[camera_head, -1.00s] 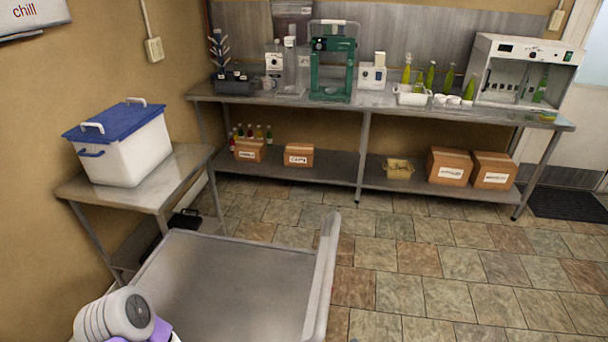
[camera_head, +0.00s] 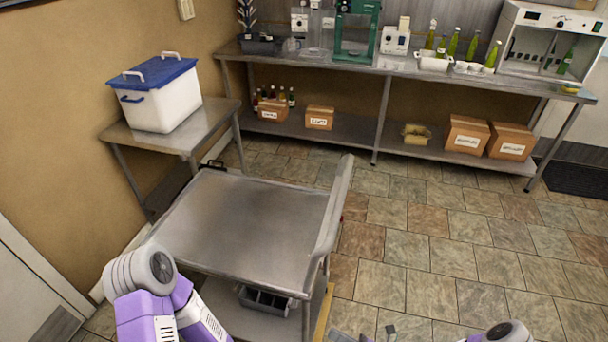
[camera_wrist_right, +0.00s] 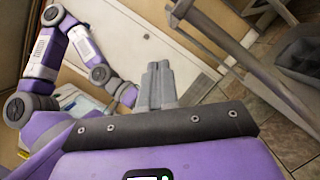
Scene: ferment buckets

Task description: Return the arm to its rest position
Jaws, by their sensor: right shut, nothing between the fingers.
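My right gripper (camera_head: 390,331) barely shows at the bottom edge of the head view, right of the cart. In the right wrist view its two grey fingers (camera_wrist_right: 158,84) are together with nothing between them. Part of my right arm (camera_head: 505,332) shows at the bottom edge of the head view. My left arm (camera_head: 165,300), purple and grey, is bent at the lower left of the head view, beside the cart. It also shows at the left of the right wrist view (camera_wrist_right: 60,40). I cannot make out my left gripper in either view.
A metal cart (camera_head: 245,222) with an empty top stands in front of me, a dark caddy (camera_head: 265,300) on its lower shelf. A white cooler with a blue lid (camera_head: 160,95) sits on a side table (camera_head: 205,125). Tiled floor (camera_head: 440,250) to the right is clear.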

